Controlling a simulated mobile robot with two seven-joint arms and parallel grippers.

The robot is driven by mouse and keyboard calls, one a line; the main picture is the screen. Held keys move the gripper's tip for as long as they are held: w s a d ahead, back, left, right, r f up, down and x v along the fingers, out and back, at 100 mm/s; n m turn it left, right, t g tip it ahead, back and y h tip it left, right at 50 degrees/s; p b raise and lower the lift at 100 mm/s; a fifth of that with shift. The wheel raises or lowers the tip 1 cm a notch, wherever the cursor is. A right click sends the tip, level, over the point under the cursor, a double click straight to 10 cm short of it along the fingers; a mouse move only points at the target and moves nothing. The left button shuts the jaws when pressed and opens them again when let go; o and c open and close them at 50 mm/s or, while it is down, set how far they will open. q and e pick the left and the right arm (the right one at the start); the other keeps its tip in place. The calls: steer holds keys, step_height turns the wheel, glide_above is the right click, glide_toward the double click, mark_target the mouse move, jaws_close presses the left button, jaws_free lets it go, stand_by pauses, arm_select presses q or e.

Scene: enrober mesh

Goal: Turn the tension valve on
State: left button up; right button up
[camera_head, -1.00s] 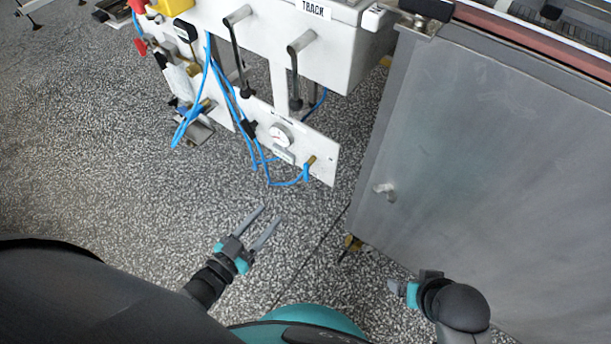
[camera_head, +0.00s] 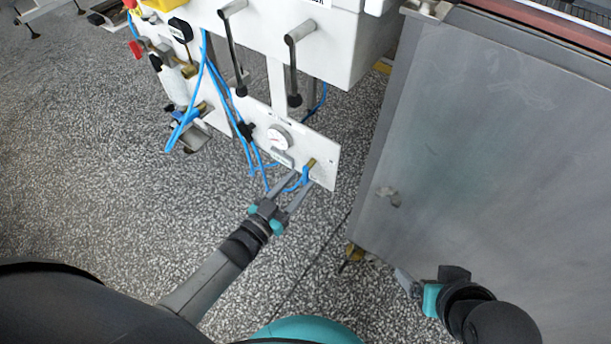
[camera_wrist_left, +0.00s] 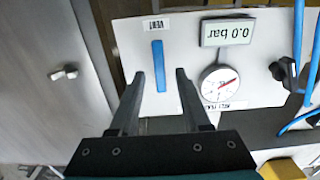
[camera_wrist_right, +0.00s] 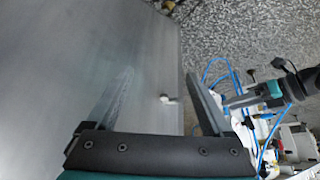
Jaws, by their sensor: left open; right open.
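A white panel (camera_head: 325,172) low on the machine carries a round gauge (camera_head: 277,137), a small display and a blue lever (camera_wrist_left: 159,66). In the left wrist view the display (camera_wrist_left: 228,32) reads 0.0 bar, and a black knob (camera_wrist_left: 284,70) sits at the right of the panel. The label by the blue lever seems to read VENT. Which control is the tension valve I cannot tell. My left gripper (camera_head: 302,178) is open at the panel, its fingers on either side of the blue lever in the wrist view; contact is unclear. My right gripper (camera_wrist_right: 158,75) is open and empty beside the grey cabinet.
The grey cabinet (camera_head: 470,150) with a small latch (camera_head: 387,196) stands at the right. Blue hoses (camera_head: 222,85) hang by the panel. Two black-ended levers (camera_head: 294,75) hang above it. The speckled floor (camera_head: 110,180) at the left is open.

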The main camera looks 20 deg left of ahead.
mark_target(304, 177)
arm_select(q)
steer(key=shift+b+x, duration=0.35)
steer(key=shift+x, duration=0.8)
steer(key=shift+w+d, duration=0.2)
steer(key=shift+w, duration=0.25)
arm_select(e)
steer(key=shift+w+a+f+t+y, duration=0.15)
steer(key=shift+w+a+t+y, duration=0.15)
steer(key=shift+w+a+t, duration=0.35)
steer(key=shift+w+a+f+t+y, duration=0.1)
steer(key=shift+w+a+t+y, duration=0.2)
steer(key=shift+w+a+t, duration=0.25)
steer(key=shift+a, duration=0.15)
arm_select(q)
jaws_close()
